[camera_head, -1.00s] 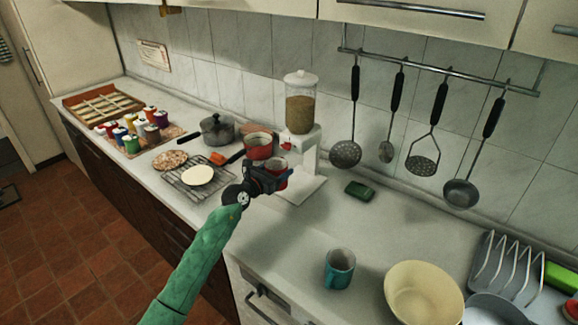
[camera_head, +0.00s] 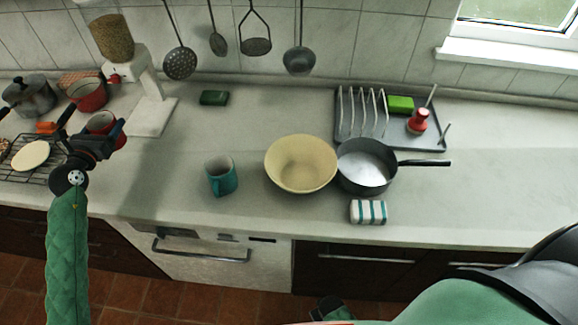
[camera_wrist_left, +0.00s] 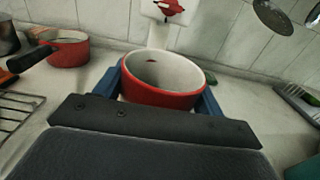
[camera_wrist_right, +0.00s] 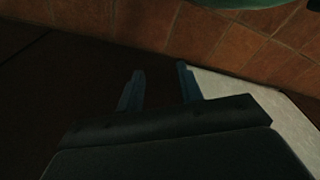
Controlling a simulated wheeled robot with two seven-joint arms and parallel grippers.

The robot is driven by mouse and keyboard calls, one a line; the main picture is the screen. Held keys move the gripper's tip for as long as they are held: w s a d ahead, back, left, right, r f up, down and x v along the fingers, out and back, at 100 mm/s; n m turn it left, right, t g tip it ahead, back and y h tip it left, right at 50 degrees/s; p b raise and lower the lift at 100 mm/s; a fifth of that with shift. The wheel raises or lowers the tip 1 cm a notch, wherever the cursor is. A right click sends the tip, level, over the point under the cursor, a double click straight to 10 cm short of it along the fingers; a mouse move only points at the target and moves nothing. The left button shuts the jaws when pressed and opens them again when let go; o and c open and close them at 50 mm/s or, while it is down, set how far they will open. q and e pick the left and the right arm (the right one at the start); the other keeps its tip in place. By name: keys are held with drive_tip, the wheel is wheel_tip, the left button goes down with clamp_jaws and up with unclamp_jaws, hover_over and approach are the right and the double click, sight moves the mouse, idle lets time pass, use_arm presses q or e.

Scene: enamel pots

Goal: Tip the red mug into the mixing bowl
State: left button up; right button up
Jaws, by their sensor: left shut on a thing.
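My left gripper (camera_head: 98,130) is shut on the red mug (camera_head: 102,121), beside the dispenser at the left. In the left wrist view the red mug (camera_wrist_left: 165,92) is upright between the blue fingers, its pale inside showing; what it holds is not clear. I cannot tell whether its base touches the counter. The cream mixing bowl (camera_head: 300,163) stands on the middle of the counter, well to the right of the mug. My right gripper (camera_wrist_right: 162,85) has its fingers apart with nothing between them, over the dark cabinet front and floor.
A teal mug (camera_head: 221,176) stands left of the bowl. A grey pan (camera_head: 366,168) touches or nearly touches the bowl's right side. A striped cloth (camera_head: 368,212) lies in front. The dispenser (camera_head: 147,75) and a red saucepan (camera_head: 88,96) are near my left gripper. A green sponge (camera_head: 214,97) lies behind.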

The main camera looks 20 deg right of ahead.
use_arm(q)
drive_tip(key=o, duration=0.6)
drive_tip(key=c, duration=0.7)
